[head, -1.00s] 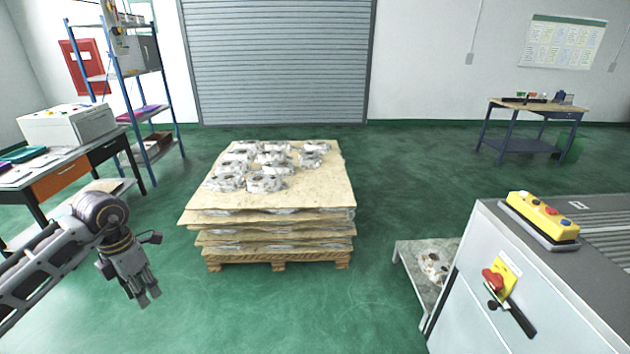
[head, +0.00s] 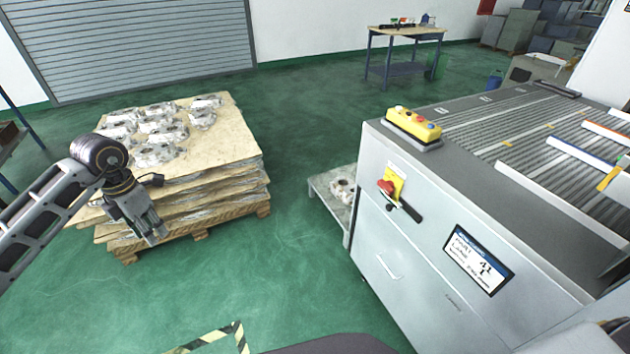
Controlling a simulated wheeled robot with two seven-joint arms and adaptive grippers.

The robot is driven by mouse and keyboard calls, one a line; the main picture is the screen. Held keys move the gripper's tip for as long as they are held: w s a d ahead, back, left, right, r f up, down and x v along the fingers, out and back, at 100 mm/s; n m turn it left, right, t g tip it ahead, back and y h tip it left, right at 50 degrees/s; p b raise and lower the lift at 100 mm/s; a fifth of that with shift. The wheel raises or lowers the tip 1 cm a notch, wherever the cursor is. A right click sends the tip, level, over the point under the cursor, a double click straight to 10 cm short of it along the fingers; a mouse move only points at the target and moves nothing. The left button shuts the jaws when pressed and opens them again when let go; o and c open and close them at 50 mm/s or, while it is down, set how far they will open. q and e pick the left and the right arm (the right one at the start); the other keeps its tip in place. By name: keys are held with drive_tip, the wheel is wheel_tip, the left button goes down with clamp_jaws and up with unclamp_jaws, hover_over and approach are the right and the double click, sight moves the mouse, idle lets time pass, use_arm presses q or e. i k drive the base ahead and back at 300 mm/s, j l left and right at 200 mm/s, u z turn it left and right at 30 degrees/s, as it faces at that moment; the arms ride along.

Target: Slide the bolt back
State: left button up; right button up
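No part that I can clearly make out as a bolt shows. On the front of the grey machine cabinet (head: 385,285) is a red knob (head: 386,187) on a yellow plate, with a black handle (head: 405,207) slanting down to the right beside it. My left gripper (head: 153,236) hangs at the left, pointing down, in front of the pallet stack and well apart from the cabinet. It appears empty, but its finger opening is too small to judge. My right gripper does not show.
A pallet stack (head: 225,150) carries several castings (head: 158,128). A low table (head: 322,187) with castings stands left of the cabinet. A yellow button box (head: 413,123) and a roller conveyor (head: 500,118) are on top. A screen (head: 478,259) is on the front. Green floor (head: 300,270) is clear between.

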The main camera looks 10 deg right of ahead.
sight(395, 203)
drive_tip(key=z, duration=1.1)
